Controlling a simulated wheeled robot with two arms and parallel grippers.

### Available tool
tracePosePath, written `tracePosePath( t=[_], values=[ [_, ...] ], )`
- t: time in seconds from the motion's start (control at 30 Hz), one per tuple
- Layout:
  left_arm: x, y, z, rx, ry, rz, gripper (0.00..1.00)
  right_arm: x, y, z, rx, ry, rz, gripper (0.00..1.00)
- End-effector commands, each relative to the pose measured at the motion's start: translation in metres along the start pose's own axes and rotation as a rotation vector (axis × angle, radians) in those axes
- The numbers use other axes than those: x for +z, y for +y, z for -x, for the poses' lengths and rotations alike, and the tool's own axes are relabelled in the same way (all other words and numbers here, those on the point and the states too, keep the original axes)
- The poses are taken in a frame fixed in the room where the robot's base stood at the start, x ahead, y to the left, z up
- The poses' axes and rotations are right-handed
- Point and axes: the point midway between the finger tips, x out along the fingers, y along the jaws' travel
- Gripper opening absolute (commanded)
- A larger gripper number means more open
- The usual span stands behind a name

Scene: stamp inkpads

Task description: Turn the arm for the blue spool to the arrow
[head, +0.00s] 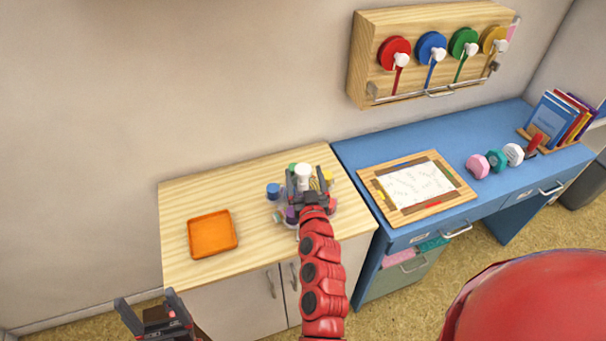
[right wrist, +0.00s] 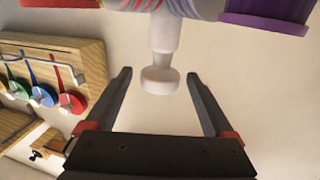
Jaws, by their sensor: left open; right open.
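The blue spool (head: 431,46) hangs on the wooden wall rack (head: 362,60), between the red spool (head: 394,52) and the green spool (head: 463,42). A white knob-ended arm (head: 438,54) sits at its front, and a blue strip hangs below. No arrow can be made out. My right gripper (head: 306,186) is open at the round stand of coloured pots on the wooden cabinet, far from the rack. In the right wrist view the stand's white knob (right wrist: 160,80) shows between its spread fingers, with gaps on both sides. My left gripper (head: 146,298) is open and empty at the lower left.
An orange tray (head: 212,234) lies on the wooden cabinet top (head: 180,204). The blue desk (head: 365,150) below the rack holds a framed paper board (head: 417,187), several small coloured objects and books (head: 552,118). A metal rail (head: 410,96) runs along the rack's lower front.

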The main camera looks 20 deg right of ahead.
Motion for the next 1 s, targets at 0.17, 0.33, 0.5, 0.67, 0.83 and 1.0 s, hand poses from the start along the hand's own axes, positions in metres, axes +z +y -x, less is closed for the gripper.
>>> tracePosePath(
  t=[0.17,0.33,0.5,0.67,0.83,1.0],
  values=[
    [0.000,0.000,0.002,0.000,0.000,0.000,0.80,0.001,0.000,-0.015,-0.001,-0.002,0.001,0.88],
    [0.000,0.000,0.002,0.000,0.000,0.000,0.80,0.001,0.000,-0.018,-0.001,-0.002,0.001,0.88],
    [0.000,0.000,0.002,0.000,0.000,0.000,0.80,0.001,0.000,-0.018,-0.001,-0.002,0.001,0.82],
    [0.000,0.000,0.002,0.000,0.000,0.000,0.80,0.001,0.000,-0.018,-0.001,-0.002,0.001,0.54],
    [0.000,0.000,0.002,0.000,0.000,0.000,0.80,0.000,0.000,-0.018,-0.001,-0.001,0.001,0.23],
    [0.000,0.000,0.002,0.000,0.000,0.000,0.80,0.000,0.000,-0.018,0.000,-0.001,0.001,0.00]
  ],
)
